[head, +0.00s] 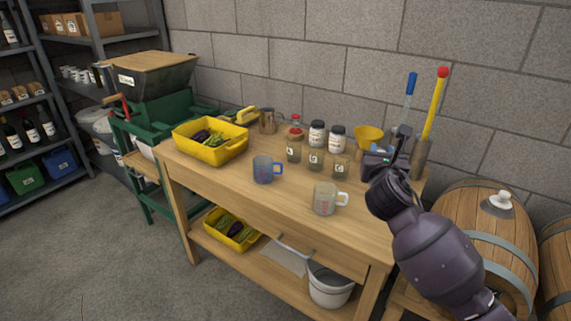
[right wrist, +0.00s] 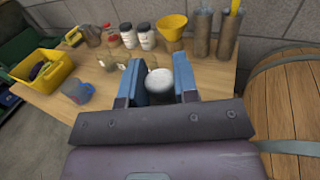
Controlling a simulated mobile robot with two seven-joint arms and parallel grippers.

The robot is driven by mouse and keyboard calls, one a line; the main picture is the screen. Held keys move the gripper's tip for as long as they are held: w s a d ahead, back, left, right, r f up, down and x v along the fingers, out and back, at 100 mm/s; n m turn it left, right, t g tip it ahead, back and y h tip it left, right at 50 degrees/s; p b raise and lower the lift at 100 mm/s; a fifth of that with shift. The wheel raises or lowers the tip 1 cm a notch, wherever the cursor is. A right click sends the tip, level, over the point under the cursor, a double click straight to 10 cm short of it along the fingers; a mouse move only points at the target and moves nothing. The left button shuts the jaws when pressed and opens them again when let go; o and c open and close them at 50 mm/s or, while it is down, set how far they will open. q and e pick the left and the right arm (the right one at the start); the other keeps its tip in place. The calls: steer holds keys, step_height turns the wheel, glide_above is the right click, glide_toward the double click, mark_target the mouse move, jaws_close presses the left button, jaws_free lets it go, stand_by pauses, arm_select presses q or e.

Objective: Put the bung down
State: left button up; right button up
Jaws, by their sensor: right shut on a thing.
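My right gripper (head: 384,161) is above the right end of the wooden bench, and its fingers also show in the right wrist view (right wrist: 160,82). It is shut on a pale, rounded thing (right wrist: 184,74), which I take to be the bung. The fingers hide part of it, and in the head view the gripper mostly covers it. It is held above the bench top (head: 290,196). My left gripper is in neither view.
A clear measuring jug (head: 325,199) and a blue one (head: 264,170) stand near the front edge. Jars, a yellow funnel (head: 369,136) and tall holders (head: 421,152) crowd the back. A yellow crate (head: 211,153) is at left. A barrel (head: 478,222) with a pale stopper (head: 499,202) stands right.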

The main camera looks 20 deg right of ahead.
step_height(320, 180, down, 5)
steer(key=shift+f+b, duration=0.15)
steer(key=shift+b, duration=0.65)
step_height(320, 180, down, 14)
steer(key=b, duration=0.5)
steer(key=shift+f, duration=0.55)
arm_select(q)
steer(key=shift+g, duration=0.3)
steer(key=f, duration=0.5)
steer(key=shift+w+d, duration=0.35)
